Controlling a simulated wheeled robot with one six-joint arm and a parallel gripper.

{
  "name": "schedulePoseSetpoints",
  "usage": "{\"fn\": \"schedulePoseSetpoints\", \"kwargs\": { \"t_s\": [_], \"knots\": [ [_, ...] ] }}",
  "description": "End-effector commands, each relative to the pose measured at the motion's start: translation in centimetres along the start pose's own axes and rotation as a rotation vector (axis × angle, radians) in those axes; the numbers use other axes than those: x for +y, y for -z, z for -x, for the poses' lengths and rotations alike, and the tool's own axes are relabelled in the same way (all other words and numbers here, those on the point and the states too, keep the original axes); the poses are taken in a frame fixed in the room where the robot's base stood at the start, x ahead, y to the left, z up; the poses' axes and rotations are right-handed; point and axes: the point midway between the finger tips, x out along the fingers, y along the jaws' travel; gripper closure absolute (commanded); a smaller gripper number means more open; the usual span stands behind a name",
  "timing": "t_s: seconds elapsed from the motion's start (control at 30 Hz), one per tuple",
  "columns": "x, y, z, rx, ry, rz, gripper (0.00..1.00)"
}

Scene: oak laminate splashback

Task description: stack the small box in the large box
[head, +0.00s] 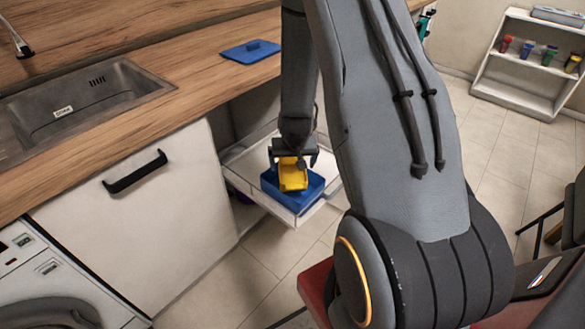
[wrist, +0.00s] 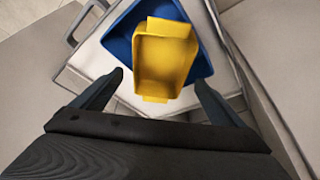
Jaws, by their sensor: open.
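The small yellow box (head: 292,174) is at the large blue box (head: 318,187), inside its outline and tilted, in the head view. In the wrist view the yellow box (wrist: 163,57) lies over the blue box (wrist: 118,44), open side towards the camera. Whether it rests on the blue box's floor I cannot tell. My gripper (head: 293,160) is right above the yellow box.
The blue box stands in a pulled-out white drawer (head: 236,178) below the wooden counter (head: 150,62). A white shelf (head: 515,95) with several small coloured containers stands at the back right.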

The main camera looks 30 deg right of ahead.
Motion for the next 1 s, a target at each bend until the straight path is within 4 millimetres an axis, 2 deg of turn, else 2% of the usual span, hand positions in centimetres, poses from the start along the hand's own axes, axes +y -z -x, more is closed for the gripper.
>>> {"fn": "schedulePoseSetpoints", "kwargs": {
  "t_s": [0.1,0.33,0.57,0.67,0.77,0.83,1.0],
  "knots": [
    [0.0,0.1,2.4,0.003,0.001,-0.001,0.07],
    [0.0,0.1,6.1,0.002,0.0,-0.001,0.07],
    [-0.1,0.0,8.1,0.0,0.001,0.001,0.07],
    [-0.9,-0.2,9.4,-0.011,0.018,0.018,0.07],
    [-2.9,-1.2,12.1,-0.046,0.056,0.062,0.07],
    [-4.6,-2.6,14.8,-0.085,0.087,0.107,0.07],
    [-7.3,-7.5,21.9,-0.2,0.133,0.238,0.07]
  ]
}}
